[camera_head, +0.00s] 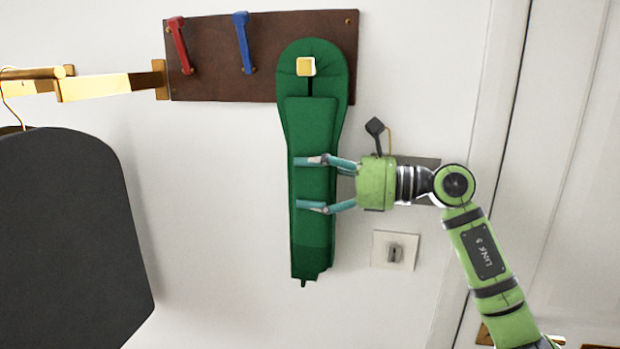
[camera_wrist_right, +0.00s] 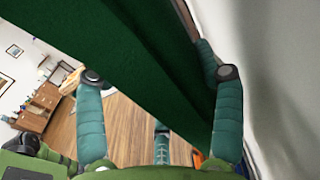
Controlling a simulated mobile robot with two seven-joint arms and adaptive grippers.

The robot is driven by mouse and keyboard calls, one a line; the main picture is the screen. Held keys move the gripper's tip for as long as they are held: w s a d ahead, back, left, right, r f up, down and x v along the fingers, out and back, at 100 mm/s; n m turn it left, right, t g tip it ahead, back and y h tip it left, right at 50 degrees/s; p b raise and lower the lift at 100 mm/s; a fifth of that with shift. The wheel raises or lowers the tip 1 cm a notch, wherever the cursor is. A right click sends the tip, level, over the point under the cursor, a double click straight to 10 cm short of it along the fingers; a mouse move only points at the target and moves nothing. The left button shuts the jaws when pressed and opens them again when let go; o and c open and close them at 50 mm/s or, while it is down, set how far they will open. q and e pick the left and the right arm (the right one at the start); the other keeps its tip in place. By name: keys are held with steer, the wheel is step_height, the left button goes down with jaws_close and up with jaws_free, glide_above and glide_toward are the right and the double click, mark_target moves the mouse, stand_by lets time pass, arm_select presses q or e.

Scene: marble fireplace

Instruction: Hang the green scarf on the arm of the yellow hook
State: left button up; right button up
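The green scarf (camera_head: 312,130) hangs down against the wall, its upper loop around the yellow hook (camera_head: 306,67). The hook's square yellow tip shows in front of the cloth; the rest of its arm is mostly hidden. My right gripper (camera_head: 298,184) comes in from the right, its fingers spread at the scarf's lower half. In the right wrist view the scarf (camera_wrist_right: 140,50) passes between the widely spread fingers (camera_wrist_right: 160,74). The fingers do not look closed on the cloth; whether one touches it I cannot tell. My left gripper is not in view.
The brown board (camera_head: 208,86) also bears a red hook (camera_head: 180,45) and a blue hook (camera_head: 244,42). A brass rail (camera_head: 108,86) with a dark hanging garment (camera_head: 70,220) is at left. A wall plate (camera_head: 394,250) sits below my right gripper. A white door (camera_head: 560,170) is at right.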

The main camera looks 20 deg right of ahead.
steer(key=o, duration=0.5)
steer(key=shift+w+d+f, duration=0.15)
steer(key=shift+f, duration=0.2)
